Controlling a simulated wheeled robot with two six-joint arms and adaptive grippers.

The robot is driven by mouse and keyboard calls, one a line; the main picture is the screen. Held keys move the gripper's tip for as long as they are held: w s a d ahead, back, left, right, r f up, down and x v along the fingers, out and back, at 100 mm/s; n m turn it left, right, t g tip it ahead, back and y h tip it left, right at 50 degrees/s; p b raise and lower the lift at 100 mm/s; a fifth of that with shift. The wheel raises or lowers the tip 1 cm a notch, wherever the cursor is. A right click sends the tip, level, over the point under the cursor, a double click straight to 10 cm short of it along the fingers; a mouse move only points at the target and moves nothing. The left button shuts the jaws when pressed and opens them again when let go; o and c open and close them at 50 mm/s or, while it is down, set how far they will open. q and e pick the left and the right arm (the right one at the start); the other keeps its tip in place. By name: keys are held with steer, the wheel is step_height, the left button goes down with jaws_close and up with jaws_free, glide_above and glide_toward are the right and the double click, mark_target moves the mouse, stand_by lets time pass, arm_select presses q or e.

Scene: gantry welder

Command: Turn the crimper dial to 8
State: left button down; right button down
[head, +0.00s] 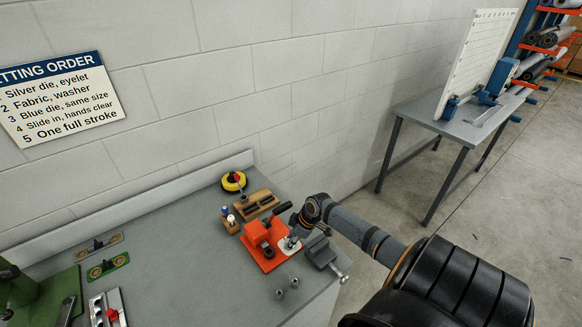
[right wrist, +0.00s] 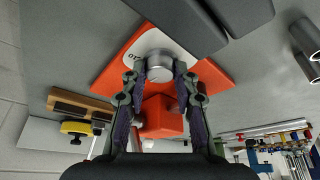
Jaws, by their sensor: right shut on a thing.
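The orange crimper (head: 256,239) stands on the grey bench, with a black handle (head: 283,208) on top. It also shows in the right wrist view (right wrist: 162,118). Its round silver dial (right wrist: 160,66) sits on a white face plate (right wrist: 141,48) with partly visible dark lettering; I cannot read which number the dial is set to. My right gripper (right wrist: 160,79) is shut on the dial, one finger on each side. In the head view my right gripper (head: 292,240) is at the crimper's right side and covers the dial. My left gripper is not in view.
A grey vise (head: 321,252) stands close to the right of the crimper. Two small metal cylinders (head: 287,288) stand in front. A wooden holder (head: 258,204) and a yellow roll (head: 233,181) are behind. A green machine (head: 25,292) is at the left.

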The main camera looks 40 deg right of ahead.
steer(key=shift+n, duration=0.5)
steer(key=c, duration=1)
jaws_free()
steer(key=v, duration=1.2)
steer(key=shift+w, duration=0.1)
steer(key=shift+d, duration=0.1)
steer(key=shift+f, duration=0.1)
